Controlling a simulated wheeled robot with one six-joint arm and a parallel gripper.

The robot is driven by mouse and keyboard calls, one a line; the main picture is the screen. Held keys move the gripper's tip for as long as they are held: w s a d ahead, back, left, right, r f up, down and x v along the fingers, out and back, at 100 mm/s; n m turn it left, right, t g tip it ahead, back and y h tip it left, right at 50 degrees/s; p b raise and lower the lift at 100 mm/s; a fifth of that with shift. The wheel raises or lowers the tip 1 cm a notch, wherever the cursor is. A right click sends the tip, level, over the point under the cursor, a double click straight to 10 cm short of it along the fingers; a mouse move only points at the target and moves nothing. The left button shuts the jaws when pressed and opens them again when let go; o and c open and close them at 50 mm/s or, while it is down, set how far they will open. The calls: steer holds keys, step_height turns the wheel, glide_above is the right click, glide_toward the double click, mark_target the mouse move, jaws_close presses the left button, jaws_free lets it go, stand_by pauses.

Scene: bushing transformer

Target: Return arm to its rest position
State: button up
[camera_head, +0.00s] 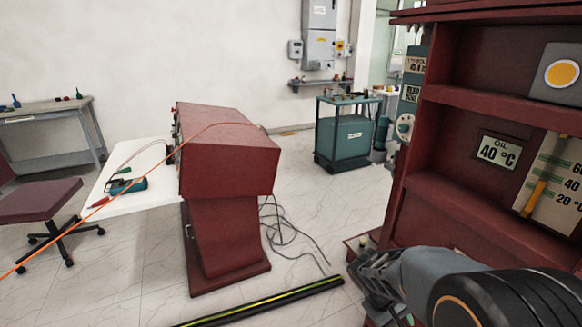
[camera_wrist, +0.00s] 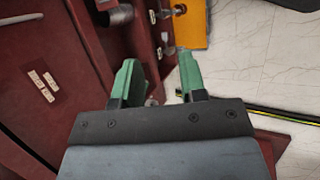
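My arm reaches in from the lower right of the head view, beside the dark red transformer cabinet (camera_head: 470,200). The fingers of my gripper are not clear in the head view. In the wrist view my gripper (camera_wrist: 158,85) has two green fingers spread apart with a gap between them. Nothing is held between them. Beyond the fingers are the red cabinet's base and some metal fittings (camera_wrist: 165,40). The red cabinet surface (camera_wrist: 45,80) fills the left of the wrist view.
A red console (camera_head: 228,165) stands at centre left, with cables (camera_head: 285,235) on the floor beside it. A black and yellow strip (camera_head: 265,303) lies on the floor. A white table (camera_head: 140,188), a chair (camera_head: 40,200) and a green unit (camera_head: 345,140) stand farther off. Open floor lies between.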

steer(key=s+a+r+m+t+y+p, duration=0.1)
steer(key=a+r+m+t+y+p, duration=0.1)
steer(key=r, duration=0.7)
steer(key=s+a+r+m+t+y+p, duration=0.1)
steer(key=s+a+r+t+y+p, duration=0.1)
steer(key=a+r+p, duration=0.4)
step_height(320, 180, up, 4)
steer(key=shift+s+a+r+m+t+y, duration=0.15)
steer(key=shift+s+a+m+t+y, duration=0.2)
steer(key=shift+t+y, duration=0.5)
steer(key=shift+w+d, duration=0.1)
steer(key=shift+d, duration=0.05)
